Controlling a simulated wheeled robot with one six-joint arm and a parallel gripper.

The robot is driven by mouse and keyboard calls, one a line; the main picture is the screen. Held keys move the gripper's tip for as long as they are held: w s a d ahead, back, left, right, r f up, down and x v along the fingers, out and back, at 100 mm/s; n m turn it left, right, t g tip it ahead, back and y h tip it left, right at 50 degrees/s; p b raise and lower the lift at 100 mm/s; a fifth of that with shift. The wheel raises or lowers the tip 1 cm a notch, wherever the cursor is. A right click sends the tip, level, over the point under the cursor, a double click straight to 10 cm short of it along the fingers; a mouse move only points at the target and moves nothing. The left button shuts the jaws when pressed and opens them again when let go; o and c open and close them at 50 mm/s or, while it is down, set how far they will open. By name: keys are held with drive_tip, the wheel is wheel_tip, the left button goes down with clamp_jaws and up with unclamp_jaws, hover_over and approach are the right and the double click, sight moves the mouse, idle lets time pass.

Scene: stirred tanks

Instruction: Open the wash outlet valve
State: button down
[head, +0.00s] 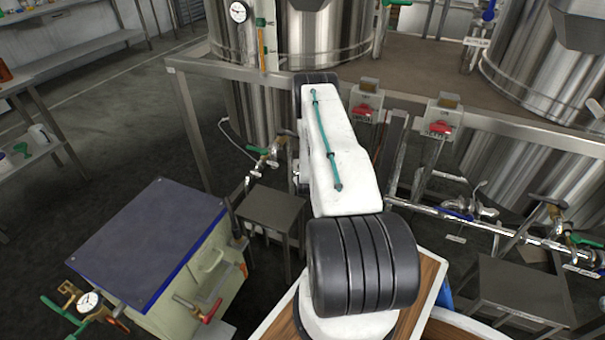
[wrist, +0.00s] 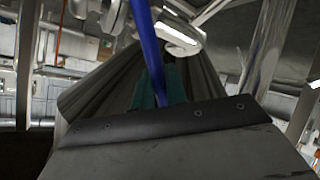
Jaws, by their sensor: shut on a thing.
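In the wrist view my gripper (wrist: 161,88) has its dark teal fingers closed around a long blue lever (wrist: 148,35). The lever runs up from between the fingers to the top edge, beside shiny metal fittings (wrist: 180,36). I take this lever for the wash outlet valve's handle, but no label on it is readable. In the head view my white arm hides the gripper and the lever it holds. Whether the valve is open or shut cannot be told.
Steel tanks (head: 495,75) stand behind a metal frame with red switches (head: 440,128). Another blue-handled valve (head: 456,214) sits on the low pipe at right. Green-handled valves (head: 257,150) are left of my arm. A blue-edged cabinet (head: 150,240) stands at lower left; open floor lies beyond.

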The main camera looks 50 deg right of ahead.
drive_tip(key=c, duration=1.4)
unclamp_jaws()
drive_tip(key=shift+c, duration=0.2)
drive_tip(key=v, duration=0.8)
